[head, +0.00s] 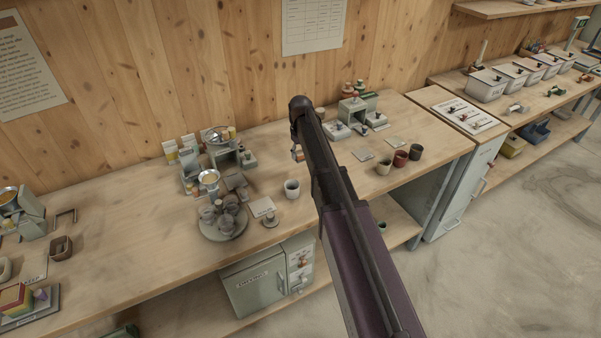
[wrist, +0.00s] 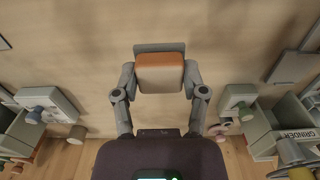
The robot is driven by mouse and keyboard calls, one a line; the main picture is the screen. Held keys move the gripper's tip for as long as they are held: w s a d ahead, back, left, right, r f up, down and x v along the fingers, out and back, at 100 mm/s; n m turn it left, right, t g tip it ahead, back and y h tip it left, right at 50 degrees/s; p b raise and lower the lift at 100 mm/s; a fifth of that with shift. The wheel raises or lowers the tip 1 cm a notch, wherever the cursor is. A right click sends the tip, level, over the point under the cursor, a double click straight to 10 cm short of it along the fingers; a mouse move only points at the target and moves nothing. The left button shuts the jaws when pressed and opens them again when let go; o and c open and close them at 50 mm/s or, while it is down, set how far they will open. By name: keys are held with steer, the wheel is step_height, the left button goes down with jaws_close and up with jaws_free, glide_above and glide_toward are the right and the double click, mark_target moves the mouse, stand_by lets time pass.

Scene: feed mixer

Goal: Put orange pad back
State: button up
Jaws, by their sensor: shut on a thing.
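The orange pad (wrist: 160,76) is a small block with an orange-brown upper edge and a paler tan face in the wrist view. My gripper (wrist: 160,82) is shut on it, one finger against each side. A flat grey piece (wrist: 160,47) shows just beyond the pad's upper edge; I cannot tell whether they touch. In the head view my dark arm reaches over the bench and hides most of the gripper. A small orange and grey bit shows left of the arm, too small to make out surely.
In the wrist view, grey machines stand left and right, one labelled GRINDER (wrist: 297,134). Bare bench surface lies around the pad.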

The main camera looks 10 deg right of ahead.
mark_target(300, 173)
steer(key=shift+f+b, duration=1.3)
steer(key=shift+f, duration=0.35)
steer(key=shift+f+b, duration=1.85)
steer(key=shift+f, duration=0.1)
steer(key=o, duration=1)
step_height(300, 173, up, 12)
steer(key=p, duration=1.2)
